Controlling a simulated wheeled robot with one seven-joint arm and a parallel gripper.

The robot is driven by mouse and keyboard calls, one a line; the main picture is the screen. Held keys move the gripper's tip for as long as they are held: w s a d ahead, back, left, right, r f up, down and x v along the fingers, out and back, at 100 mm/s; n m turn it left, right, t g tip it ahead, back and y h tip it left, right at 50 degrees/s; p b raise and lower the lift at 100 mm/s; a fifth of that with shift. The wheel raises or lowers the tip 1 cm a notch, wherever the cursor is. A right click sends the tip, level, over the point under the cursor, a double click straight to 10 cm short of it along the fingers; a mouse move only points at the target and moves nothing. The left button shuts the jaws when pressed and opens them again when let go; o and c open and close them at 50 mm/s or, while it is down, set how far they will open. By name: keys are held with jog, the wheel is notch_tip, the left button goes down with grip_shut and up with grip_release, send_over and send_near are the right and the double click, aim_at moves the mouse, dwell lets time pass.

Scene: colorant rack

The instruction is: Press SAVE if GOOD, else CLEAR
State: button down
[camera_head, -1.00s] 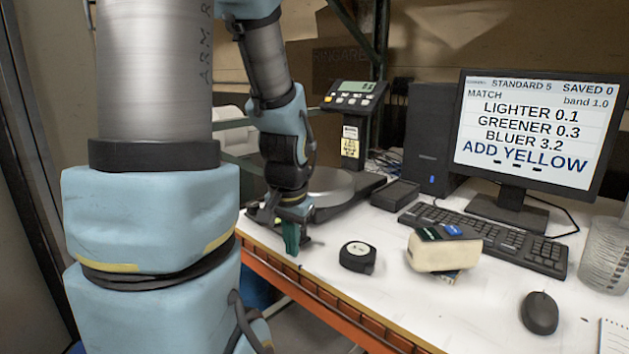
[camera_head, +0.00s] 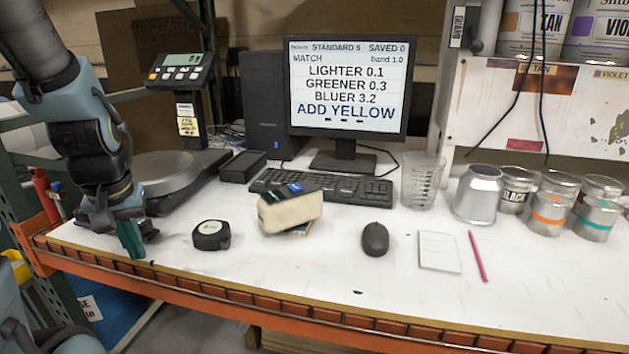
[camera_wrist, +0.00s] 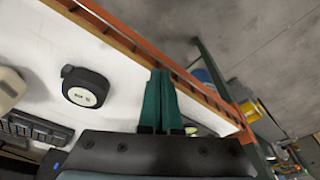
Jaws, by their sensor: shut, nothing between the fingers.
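The monitor (camera_head: 345,85) stands at the back of the bench. Its screen reads STANDARD 5, SAVED 0, MATCH, band 1.0, LIGHTER 0.1, GREENER 0.3, BLUER 3.2 and ADD YELLOW. The word GOOD does not show on it. No SAVE or CLEAR label is legible. A cream block-shaped device (camera_head: 291,211) with a dark green and blue top lies in front of the keyboard (camera_head: 330,185). My gripper (camera_head: 131,240) is shut and empty at the bench's left front edge, left of the device and apart from it. Its green fingers also show together in the wrist view (camera_wrist: 160,100).
A black tape measure (camera_head: 211,235) lies between my gripper and the device. A scale (camera_head: 165,172) is behind my gripper. A mouse (camera_head: 375,239), notepad (camera_head: 438,251), pink pencil (camera_head: 478,257), clear cup (camera_head: 422,182) and several cans (camera_head: 548,205) are to the right. The front strip is clear.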

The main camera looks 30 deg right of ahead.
jog(key=w+d, duration=0.2)
jog(key=d, duration=0.1)
jog(key=w+d+r+m+t, duration=0.1)
jog(key=w+d, duration=0.1)
jog(key=d, duration=0.1)
jog(key=w+d+r+t, duration=0.1)
jog(key=d, duration=0.2)
jog(key=shift+w+d+m+h, duration=0.4)
jog(key=s+d+r+m+t+h, duration=0.1)
jog(key=d+r+m+h, duration=0.1)
jog(key=d, duration=1.2)
jog(key=s+d+r+m+t+h, duration=0.1)
jog(key=d+r+m+h, duration=0.2)
jog(key=d, duration=1.2)
notch_tip(320, 180, up, 3)
jog(key=shift+s+d+f, duration=0.15)
jog(key=shift+s+f, duration=0.05)
jog(key=shift+s, duration=0.2)
jog(key=p, duration=0.4)
send_over(328, 191)
jog(key=f, duration=0.6)
jog(key=a+f, duration=0.1)
jog(key=f, duration=0.2)
jog(key=shift+s, duration=0.2)
jog(key=shift+f+p, duration=0.3)
jog(key=shift+f, duration=0.75)
